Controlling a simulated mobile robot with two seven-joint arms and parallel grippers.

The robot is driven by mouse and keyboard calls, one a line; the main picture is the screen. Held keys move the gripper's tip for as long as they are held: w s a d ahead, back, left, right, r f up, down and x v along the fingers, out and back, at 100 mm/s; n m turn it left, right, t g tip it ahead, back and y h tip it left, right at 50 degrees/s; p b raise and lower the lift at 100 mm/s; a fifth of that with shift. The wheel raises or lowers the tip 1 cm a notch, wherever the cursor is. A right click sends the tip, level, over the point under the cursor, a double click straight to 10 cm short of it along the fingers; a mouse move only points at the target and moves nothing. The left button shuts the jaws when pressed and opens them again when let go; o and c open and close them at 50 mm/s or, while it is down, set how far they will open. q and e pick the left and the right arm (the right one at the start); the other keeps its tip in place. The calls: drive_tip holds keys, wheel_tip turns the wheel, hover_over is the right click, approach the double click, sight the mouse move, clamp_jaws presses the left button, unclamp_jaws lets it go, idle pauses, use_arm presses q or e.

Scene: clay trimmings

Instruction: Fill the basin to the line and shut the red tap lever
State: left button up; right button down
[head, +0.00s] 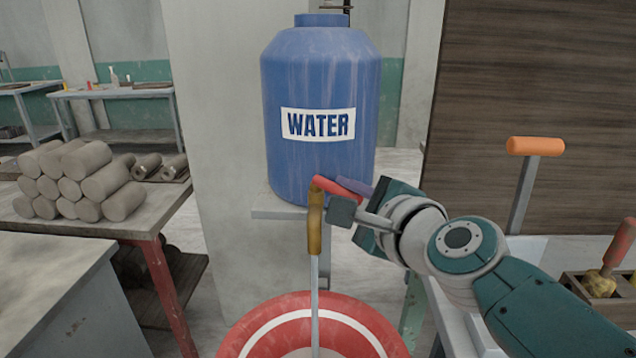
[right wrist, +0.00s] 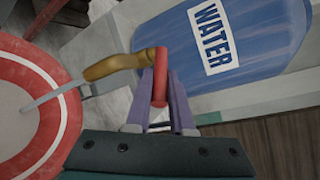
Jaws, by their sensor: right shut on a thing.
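The blue water barrel (head: 320,80) stands on a pale ledge, its brass tap (head: 315,228) at the lower front. The tap also shows in the right wrist view (right wrist: 108,68). A thin pale stream (head: 314,285) runs from the spout down into the red basin (head: 255,335), which has a white line (head: 312,312) around it. The water level against the line is hard to tell. My right gripper (head: 354,198) is shut on the red lever (head: 328,186); the right wrist view shows the lever (right wrist: 160,88) between its fingers. My left gripper is out of view.
Stacked clay rolls (head: 75,178) lie on a red-legged table at left. A grey worktop (head: 45,285) fills the lower left. At right are an orange-handled tool (head: 536,146) and a wooden box (head: 603,312) with a red-handled tool, beside my right arm.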

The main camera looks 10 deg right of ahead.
idle(0.3)
drive_tip(key=c, duration=0.8)
unclamp_jaws()
drive_tip(key=shift+s+d+r+p, duration=0.15)
drive_tip(key=shift+s+r+p, duration=0.05)
drive_tip(key=shift+s+p, duration=0.25)
drive_tip(key=p+v, duration=0.2)
drive_tip(key=v, duration=0.7)
drive_tip(key=shift+f, duration=0.15)
